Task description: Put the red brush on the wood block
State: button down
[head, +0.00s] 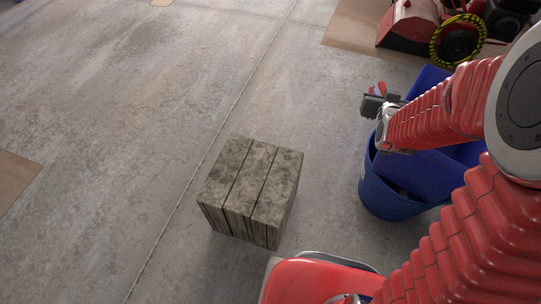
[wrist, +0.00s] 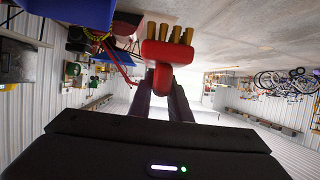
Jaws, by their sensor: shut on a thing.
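The wood block (head: 234,180) stands on the concrete floor near the middle of the head view, its grey planked top bare. My gripper (head: 373,98) is up and to the right of the block, over the far side of a blue bin. It is shut on the red brush (wrist: 168,53), which has a red body and tan bristle tufts. In the wrist view the brush sits between the two dark fingertips (wrist: 162,88). In the head view only a small red part of the brush (head: 377,88) shows; the rest is hidden by my gripper.
The blue bin (head: 385,195) stands to the right of the block, partly hidden by my arm. Red machinery (head: 409,24) and a wheel with a yellow-black rim (head: 457,42) are at the top right. The floor left of and beyond the block is clear.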

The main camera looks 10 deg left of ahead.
aim_at(241, 184)
jog(key=u, duration=0.1)
jog(key=k, duration=0.95)
jog(key=u, duration=0.7)
jog(key=i, duration=0.8)
jog(key=u, duration=0.8)
